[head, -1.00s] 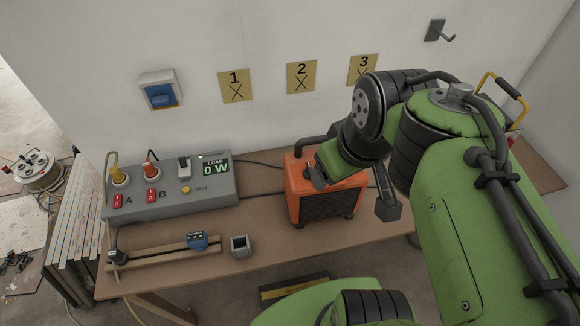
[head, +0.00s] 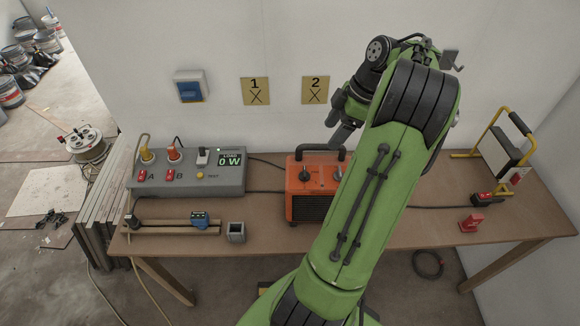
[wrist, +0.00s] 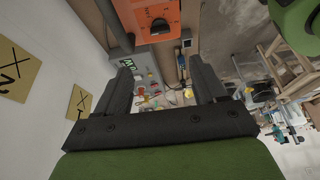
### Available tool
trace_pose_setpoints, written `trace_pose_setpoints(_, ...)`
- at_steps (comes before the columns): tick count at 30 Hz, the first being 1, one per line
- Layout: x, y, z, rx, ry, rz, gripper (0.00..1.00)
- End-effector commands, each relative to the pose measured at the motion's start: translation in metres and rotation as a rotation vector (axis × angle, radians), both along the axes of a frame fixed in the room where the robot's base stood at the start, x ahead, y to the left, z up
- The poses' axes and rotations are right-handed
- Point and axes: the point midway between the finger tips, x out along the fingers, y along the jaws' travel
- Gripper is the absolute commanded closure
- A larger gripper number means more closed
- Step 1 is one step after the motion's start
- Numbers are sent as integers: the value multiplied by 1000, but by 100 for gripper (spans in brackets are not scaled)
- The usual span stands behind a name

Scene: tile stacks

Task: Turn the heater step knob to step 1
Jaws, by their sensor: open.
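The orange heater (head: 301,207) stands on the bench with a dark carry handle over its top. Two dark knobs show on its top panel, a left knob (head: 305,175) and a right knob (head: 337,172) beside my arm. I cannot read their step marks. In the wrist view the heater (wrist: 130,14) is at the top edge, with one dark knob (wrist: 160,26) visible. My gripper (wrist: 166,78) is open and empty, its two fingers apart. In the head view my gripper (head: 338,128) is above the heater, apart from it; my arm hides part of both.
A grey load panel (head: 215,183) reading 0 W stands left of the heater. A red block (head: 471,222) and a yellow-framed stand (head: 500,150) are at the right.

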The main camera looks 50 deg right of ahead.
Motion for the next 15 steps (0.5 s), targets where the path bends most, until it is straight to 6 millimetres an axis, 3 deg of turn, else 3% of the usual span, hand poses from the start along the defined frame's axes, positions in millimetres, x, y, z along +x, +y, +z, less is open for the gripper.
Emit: trace_pose_setpoints(15, 35, 30, -111, 5, 4, 2, 30)
